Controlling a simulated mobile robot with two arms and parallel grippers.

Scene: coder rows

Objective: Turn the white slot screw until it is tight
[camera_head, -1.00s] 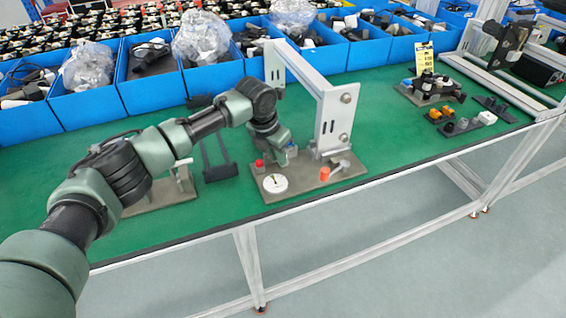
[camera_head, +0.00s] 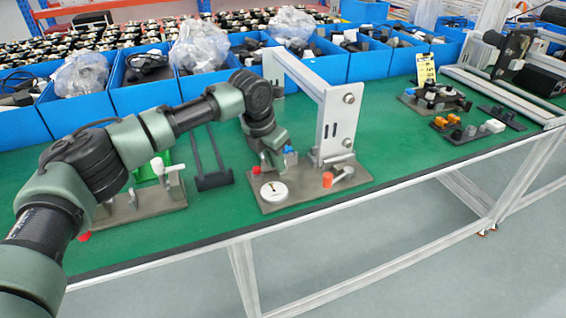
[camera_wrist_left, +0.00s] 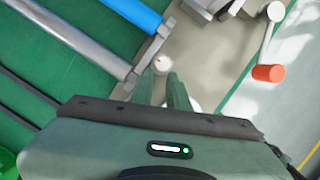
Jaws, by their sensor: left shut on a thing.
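My left gripper (camera_head: 271,167) points down at the grey-brown fixture plate (camera_head: 306,196), behind a white dial (camera_head: 273,192) with a dark mark. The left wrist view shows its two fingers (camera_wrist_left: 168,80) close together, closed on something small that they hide. I take it to be the white slot screw, but no slot shows. A small white round thing with a reddish centre (camera_wrist_left: 163,63) sits just past the fingertips. A red knob (camera_head: 256,168) stands left of the gripper. My right gripper is out of view.
A grey upright frame (camera_head: 337,120) stands on the plate. A black forked holder (camera_head: 214,181) lies left. Blue bins (camera_head: 378,66) line the back.

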